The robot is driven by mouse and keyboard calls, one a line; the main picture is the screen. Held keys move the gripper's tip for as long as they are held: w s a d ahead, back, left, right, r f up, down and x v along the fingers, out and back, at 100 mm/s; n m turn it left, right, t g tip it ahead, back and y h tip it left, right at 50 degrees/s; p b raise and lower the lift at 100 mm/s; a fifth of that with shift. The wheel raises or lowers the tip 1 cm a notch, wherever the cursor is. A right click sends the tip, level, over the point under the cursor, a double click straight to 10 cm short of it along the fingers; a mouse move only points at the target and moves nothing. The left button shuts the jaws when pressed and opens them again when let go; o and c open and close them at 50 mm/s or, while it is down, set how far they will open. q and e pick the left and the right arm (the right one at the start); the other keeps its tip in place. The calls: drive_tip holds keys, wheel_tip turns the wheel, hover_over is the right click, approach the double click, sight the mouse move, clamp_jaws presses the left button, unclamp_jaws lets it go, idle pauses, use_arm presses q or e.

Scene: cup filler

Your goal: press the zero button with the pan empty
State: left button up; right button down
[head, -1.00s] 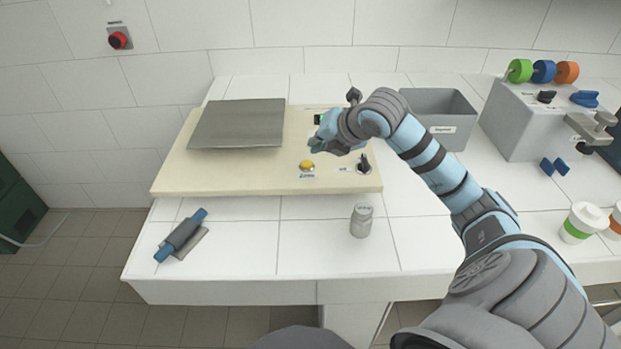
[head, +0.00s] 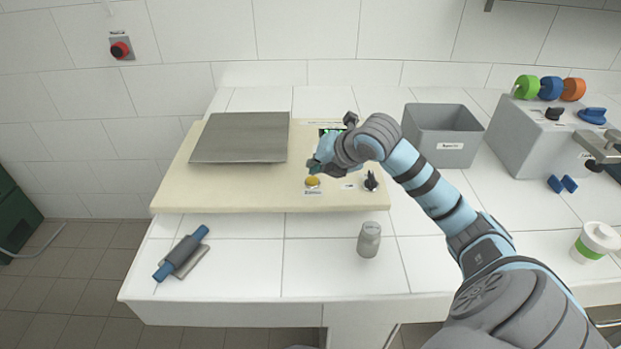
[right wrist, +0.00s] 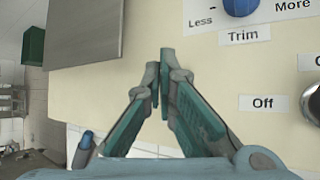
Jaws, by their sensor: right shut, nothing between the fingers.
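The grey square pan (head: 240,137) sits empty on the left of the cream board. The yellow button (head: 312,182), with a small label under it, is at the board's front, right of the pan. My right gripper (head: 313,168) is just above and behind the button in the head view; I cannot tell whether it touches. In the right wrist view its fingers (right wrist: 160,78) are closed together with nothing between them, and the button does not show there. The green display (head: 328,132) is partly hidden behind my right arm. My left gripper is not in view.
A black knob (head: 371,181) is right of the button. A blue Trim knob (right wrist: 240,6) shows in the wrist view. A grey bin (head: 443,133) stands behind my right arm.

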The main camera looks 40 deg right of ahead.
sight(316, 179)
idle(0.5)
drive_tip(key=shift+s+f, duration=0.1)
drive_tip(key=shift+f, duration=0.3)
drive_tip(key=shift+f, duration=0.35)
idle(0.4)
drive_tip(key=shift+r+p, duration=0.75)
drive_tip(key=shift+p, duration=0.45)
wheel_tip(316, 179, up, 6)
drive_tip(key=p, duration=0.6)
drive_tip(key=shift+p, duration=0.3)
